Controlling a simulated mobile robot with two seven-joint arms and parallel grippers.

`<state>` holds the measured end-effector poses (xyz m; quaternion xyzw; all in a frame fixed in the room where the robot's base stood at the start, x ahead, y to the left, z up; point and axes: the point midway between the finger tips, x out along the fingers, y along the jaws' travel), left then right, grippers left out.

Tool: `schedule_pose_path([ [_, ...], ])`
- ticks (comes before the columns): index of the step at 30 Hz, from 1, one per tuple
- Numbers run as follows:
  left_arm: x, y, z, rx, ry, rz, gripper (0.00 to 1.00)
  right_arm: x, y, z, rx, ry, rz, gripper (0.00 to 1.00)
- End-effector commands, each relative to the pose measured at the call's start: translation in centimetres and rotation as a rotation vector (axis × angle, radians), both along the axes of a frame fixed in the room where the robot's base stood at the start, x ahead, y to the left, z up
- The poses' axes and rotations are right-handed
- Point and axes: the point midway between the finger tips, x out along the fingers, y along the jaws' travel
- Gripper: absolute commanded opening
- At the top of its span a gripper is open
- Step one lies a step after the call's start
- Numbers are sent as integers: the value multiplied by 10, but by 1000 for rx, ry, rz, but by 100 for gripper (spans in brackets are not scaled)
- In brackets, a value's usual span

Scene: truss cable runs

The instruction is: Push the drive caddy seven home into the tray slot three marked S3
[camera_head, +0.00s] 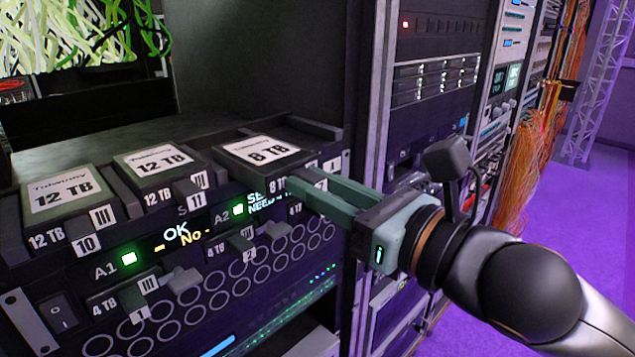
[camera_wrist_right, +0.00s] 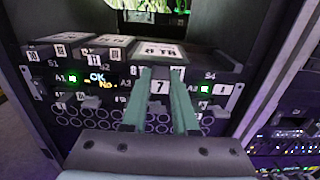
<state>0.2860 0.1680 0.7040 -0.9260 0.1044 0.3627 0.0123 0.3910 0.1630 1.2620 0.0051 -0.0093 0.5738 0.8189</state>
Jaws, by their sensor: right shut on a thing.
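The drive caddy seven (camera_head: 262,150) is a dark block with a white "8 TB" label on top. It sits in the third bay from the left, between S2 and S4. Its "7" tag (camera_wrist_right: 160,87) shows between my fingers in the right wrist view. My right gripper (camera_head: 308,187), with green fingers, reaches in from the right and is shut on the front of this caddy. The tray slot S3 is mostly filled by the caddy, and its mark is hidden behind my fingers. I cannot tell whether the caddy is fully seated. My left gripper is not in view.
Two 12 TB caddies, ten (camera_head: 65,195) and eleven (camera_head: 160,162), sit in the bays to the left. Below are 4 TB caddies (camera_head: 125,295), green lights and a display reading "OK" and "No". A rack post (camera_head: 370,90) stands close right of the tray.

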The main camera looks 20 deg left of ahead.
Motion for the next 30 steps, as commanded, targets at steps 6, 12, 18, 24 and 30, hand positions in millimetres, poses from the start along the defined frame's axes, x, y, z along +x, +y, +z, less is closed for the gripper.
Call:
schedule_pose_path([
  [6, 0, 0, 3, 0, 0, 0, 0, 3, 10, 2, 3, 0, 1, 0],
  [12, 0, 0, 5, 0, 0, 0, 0, 7, 21, 2, 4, -1, 2, 0],
  [18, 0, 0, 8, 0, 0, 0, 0, 11, 32, 3, 3, -2, 1, 0],
  [24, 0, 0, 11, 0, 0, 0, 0, 15, 44, 2, 3, 0, 1, 0],
  [30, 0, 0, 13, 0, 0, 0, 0, 19, 54, 2, 2, -2, 2, 0],
])
